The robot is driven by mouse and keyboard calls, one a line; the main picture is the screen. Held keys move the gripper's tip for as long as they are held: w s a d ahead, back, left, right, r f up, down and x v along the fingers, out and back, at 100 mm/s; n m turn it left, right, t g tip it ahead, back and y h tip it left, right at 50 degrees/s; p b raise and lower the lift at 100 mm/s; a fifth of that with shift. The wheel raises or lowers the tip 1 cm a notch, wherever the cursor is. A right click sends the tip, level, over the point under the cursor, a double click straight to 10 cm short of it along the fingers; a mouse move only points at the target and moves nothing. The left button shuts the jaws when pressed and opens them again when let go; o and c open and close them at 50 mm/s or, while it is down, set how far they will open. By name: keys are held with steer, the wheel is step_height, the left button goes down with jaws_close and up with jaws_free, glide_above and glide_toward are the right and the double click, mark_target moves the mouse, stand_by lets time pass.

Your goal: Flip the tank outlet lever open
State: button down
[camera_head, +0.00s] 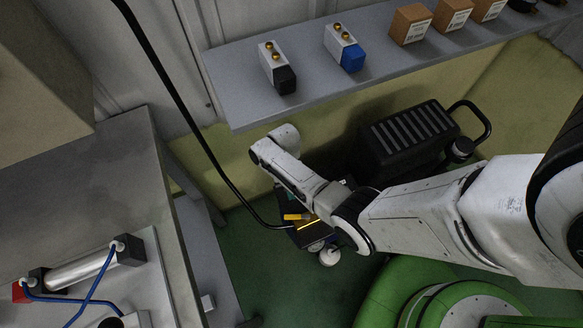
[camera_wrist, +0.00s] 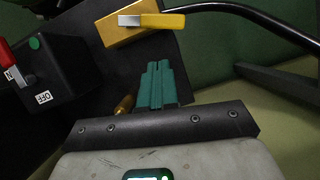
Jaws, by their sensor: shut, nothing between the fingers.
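In the wrist view a yellow lever (camera_wrist: 163,20) with a bare metal plate at its left end sits on a yellow-orange block (camera_wrist: 118,34), at the top of the picture. My gripper (camera_wrist: 157,66) is shut and empty, its teal fingers side by side and pointing toward the lever. The fingertips appear a little below the lever in the picture; I cannot tell whether they touch anything. In the head view a small yellow part (camera_head: 296,216) shows beside my arm, low near the green floor. My gripper is not clearly visible there.
A black switch box (camera_wrist: 50,75) with a red handle and ON/OFF labels stands left of my fingers. A black hose (camera_wrist: 250,14) curves off to the right. A shelf (camera_head: 235,105) with small boxes and a grey bench (camera_head: 75,165) flank the low area. A black ribbed unit (camera_head: 410,140) stands behind my arm.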

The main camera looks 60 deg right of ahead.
steer(key=p+v, duration=0.1)
steer(key=v, duration=0.6)
stand_by(0.6)
steer(key=s+a+r+n+t+h+p, duration=0.1)
steer(key=s+a+r+n+t, duration=0.1)
steer(key=s+r, duration=0.4)
steer(key=s+a+r+n+t+h+p, duration=0.1)
steer(key=s+a+r+n, duration=0.3)
steer(key=r, duration=0.8)
steer(key=s+n+t+h, duration=0.1)
steer(key=s+n, duration=0.1)
steer(key=s, duration=0.1)
steer(key=shift+r, duration=0.25)
